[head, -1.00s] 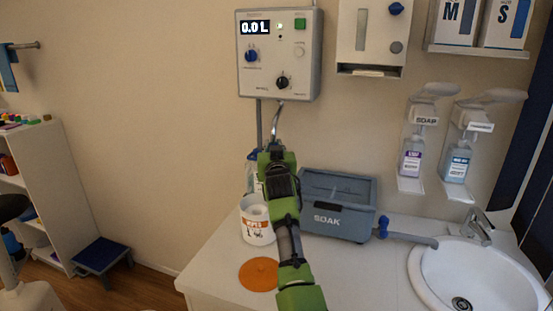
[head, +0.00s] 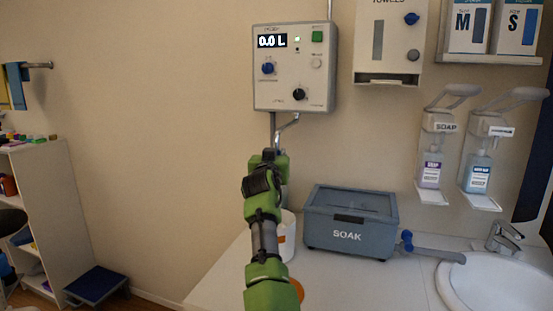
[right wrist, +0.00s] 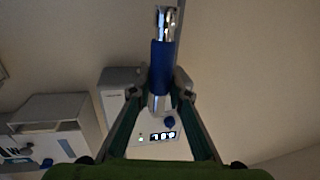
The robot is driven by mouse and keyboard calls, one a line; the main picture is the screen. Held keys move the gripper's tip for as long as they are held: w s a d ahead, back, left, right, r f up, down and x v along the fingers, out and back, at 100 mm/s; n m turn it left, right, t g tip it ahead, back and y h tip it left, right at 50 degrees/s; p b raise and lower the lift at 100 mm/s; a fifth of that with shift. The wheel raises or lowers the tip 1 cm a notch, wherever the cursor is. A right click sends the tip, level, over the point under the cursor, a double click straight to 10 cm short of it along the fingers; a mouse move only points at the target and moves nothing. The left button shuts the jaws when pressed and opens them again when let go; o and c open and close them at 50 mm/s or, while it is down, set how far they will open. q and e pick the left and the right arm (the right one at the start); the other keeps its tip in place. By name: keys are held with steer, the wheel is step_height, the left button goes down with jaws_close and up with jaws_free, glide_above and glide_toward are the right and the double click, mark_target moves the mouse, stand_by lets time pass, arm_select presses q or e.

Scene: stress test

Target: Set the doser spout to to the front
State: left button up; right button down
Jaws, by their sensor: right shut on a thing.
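The doser (head: 294,82) is a grey wall box with a display reading 0.0 L, in the upper middle of the head view. Its chrome spout (head: 287,127) comes out below the box and slants down to the left. My right gripper (head: 268,155) is below the box at the lower end of the spout; its fingers are partly hidden by my own wrist. In the right wrist view, the fingers of the right gripper (right wrist: 161,95) are shut on the spout's blue sleeve (right wrist: 162,68), with the chrome end (right wrist: 165,24) beyond it. My left gripper is not in view.
A grey SOAK tub (head: 350,238) stands on the white counter (head: 330,285), right of my arm. A white container (head: 287,238) is partly hidden behind my arm. A sink (head: 490,290), soap dispensers (head: 432,165) and a towel dispenser (head: 390,45) are further right.

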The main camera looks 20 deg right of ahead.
mark_target(277, 134)
steer(key=shift+f, duration=0.35)
steer(key=c, duration=1.9)
jaws_free()
steer(key=shift+d, duration=0.1)
steer(key=shift+w, duration=0.1)
steer(key=shift+r, duration=0.2)
steer(key=shift+r, duration=0.35)
step_height(277, 134, up, 9)
